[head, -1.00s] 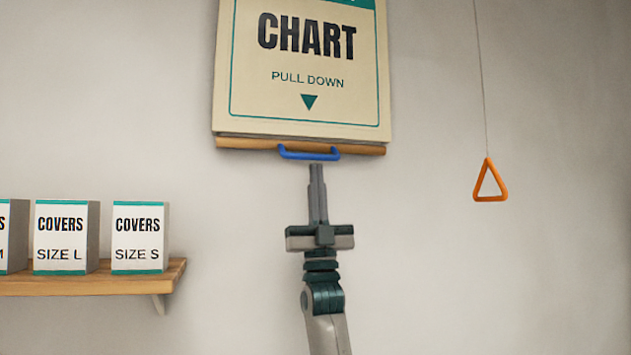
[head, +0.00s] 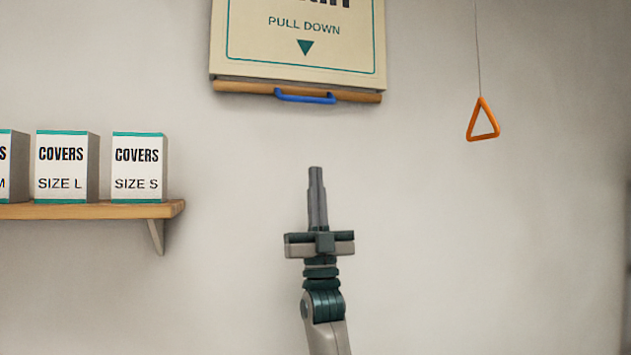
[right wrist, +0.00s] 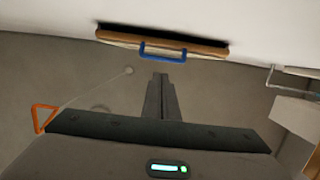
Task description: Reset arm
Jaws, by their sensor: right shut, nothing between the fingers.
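My right gripper (head: 316,172) points upward in the middle of the head view, its fingers together and empty. It is below the chart (head: 290,55), apart from the blue handle (head: 305,96) on the chart's wooden bottom bar (head: 240,87). In the right wrist view the closed fingers (right wrist: 160,80) point toward the blue handle (right wrist: 163,52), with a gap between. The chart's upper part is cut off in the head view. My left gripper is not in view.
An orange triangular pull (head: 483,135) hangs on a cord at the right. At the left, a wooden shelf (head: 90,211) on a bracket holds boxes of covers, including size L (head: 62,167) and size S (head: 137,168). The wall around my right gripper is clear.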

